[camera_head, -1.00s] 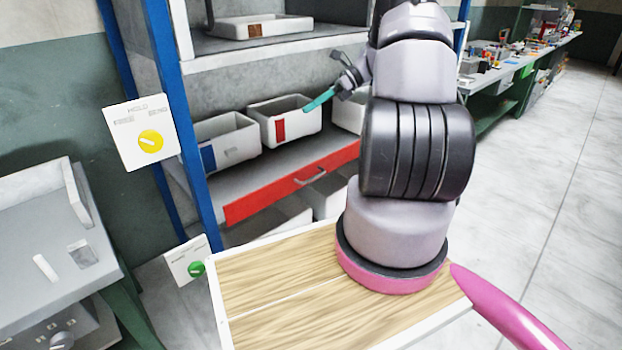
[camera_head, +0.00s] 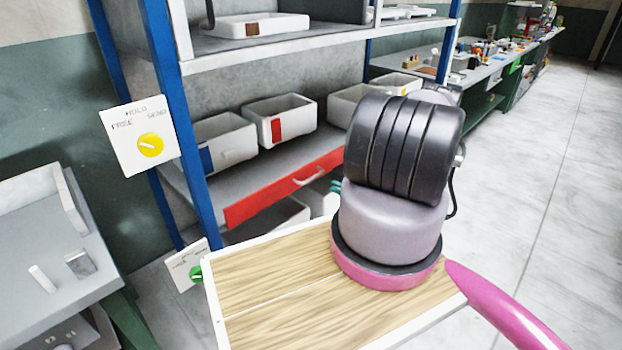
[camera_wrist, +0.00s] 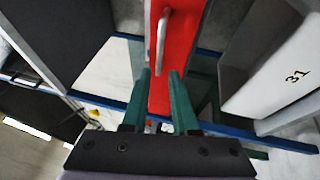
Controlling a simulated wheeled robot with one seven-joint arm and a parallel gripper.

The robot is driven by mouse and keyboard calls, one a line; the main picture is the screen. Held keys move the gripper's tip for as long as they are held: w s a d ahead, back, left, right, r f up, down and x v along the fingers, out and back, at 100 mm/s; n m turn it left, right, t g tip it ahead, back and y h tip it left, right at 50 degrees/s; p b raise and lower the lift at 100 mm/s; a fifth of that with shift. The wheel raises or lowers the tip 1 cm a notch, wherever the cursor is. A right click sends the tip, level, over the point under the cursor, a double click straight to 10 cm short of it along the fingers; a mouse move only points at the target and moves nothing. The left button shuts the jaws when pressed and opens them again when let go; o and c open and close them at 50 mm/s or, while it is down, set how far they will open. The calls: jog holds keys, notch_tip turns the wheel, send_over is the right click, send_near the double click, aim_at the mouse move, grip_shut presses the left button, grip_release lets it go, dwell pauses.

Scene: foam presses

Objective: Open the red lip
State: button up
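The red lip (camera_head: 284,188) is a long red board along the front edge of the lower shelf. A pale bar handle (camera_head: 308,176) is fixed on its face. In the wrist view the red lip (camera_wrist: 176,62) runs up the middle, with the handle (camera_wrist: 163,36) beyond my fingertips. My gripper (camera_wrist: 160,73) has teal fingers that stand apart with nothing between them, in front of the red face. In the head view a bit of my gripper (camera_head: 337,186) shows below and right of the handle; my arm hides the rest and the lip's right end.
White bins, one with a red label (camera_head: 280,122) and one with a blue label (camera_head: 226,142), stand on the shelf behind the lip. A blue post (camera_head: 183,110) stands at left, with a yellow-knob panel (camera_head: 137,135) beside it. Open floor (camera_head: 530,170) lies right.

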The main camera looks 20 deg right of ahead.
aim_at(312, 178)
jog(key=x, duration=1)
jog(key=shift+w+a+r, duration=0.1)
jog(key=shift+w+a, duration=0.1)
grip_shut()
dwell(1.1)
